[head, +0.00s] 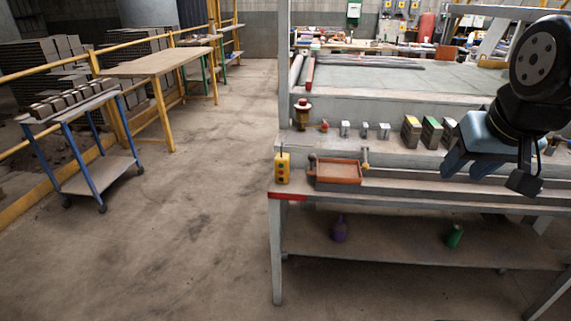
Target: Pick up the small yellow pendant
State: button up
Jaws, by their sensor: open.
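The small yellow pendant (282,169) stands upright at the front left corner of the workbench (420,196). It is a yellow box with red and green buttons on its face and a thin dark stub on top. My gripper (489,174) hangs over the right part of the bench, far to the right of the pendant. It is open, and no object shows between its fingers. Part of the bench behind the gripper is hidden by it.
An orange tray (337,174) sits just right of the pendant. Behind stand a red-topped part (302,114), several small metal blocks (365,130) and coloured boxes (411,130). A white post (285,70) rises behind the pendant.

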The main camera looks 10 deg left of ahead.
aim_at(282, 159)
jog(key=z, duration=0.1)
jog(key=k, duration=0.5)
jog(key=z, duration=0.9)
jog(key=i, duration=0.85)
jog(key=u, duration=1.3)
jog(key=i, duration=0.5)
jog(key=z, duration=0.15)
